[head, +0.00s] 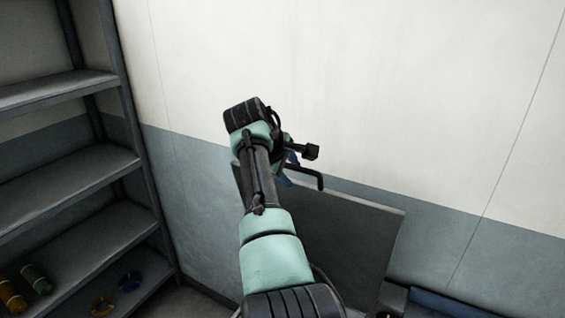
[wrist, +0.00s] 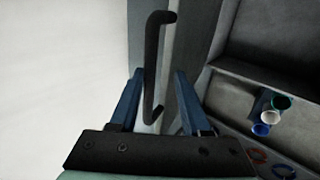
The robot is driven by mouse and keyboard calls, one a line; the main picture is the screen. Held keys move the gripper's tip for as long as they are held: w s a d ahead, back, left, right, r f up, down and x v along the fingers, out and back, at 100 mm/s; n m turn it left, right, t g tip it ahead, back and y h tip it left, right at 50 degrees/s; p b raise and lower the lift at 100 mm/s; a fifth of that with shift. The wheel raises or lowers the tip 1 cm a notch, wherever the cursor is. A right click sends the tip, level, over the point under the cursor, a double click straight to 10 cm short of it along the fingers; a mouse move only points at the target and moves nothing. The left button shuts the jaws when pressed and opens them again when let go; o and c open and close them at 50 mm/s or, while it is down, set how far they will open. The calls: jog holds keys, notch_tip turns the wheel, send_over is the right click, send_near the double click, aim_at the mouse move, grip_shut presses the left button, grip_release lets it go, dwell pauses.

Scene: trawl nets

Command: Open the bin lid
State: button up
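The bin lid (head: 345,235) is a flat grey panel standing steeply raised in front of the wall in the head view. Its black bar handle (head: 308,171) sticks out near its top edge. In the wrist view, the handle (wrist: 152,70) runs lengthwise between the two blue fingers of my gripper (wrist: 159,72). In the head view, my arm hides part of the lid and most of my gripper (head: 287,181). The bin body is mostly out of view.
The white and blue-grey wall (head: 400,100) is close behind the lid. A blue edge (head: 450,304) shows at the bottom right.

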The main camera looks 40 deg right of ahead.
jog(key=b+v, duration=0.5)
jog(key=v, duration=0.7)
jog(key=shift+r, duration=0.2)
jog(key=shift+a, duration=0.15)
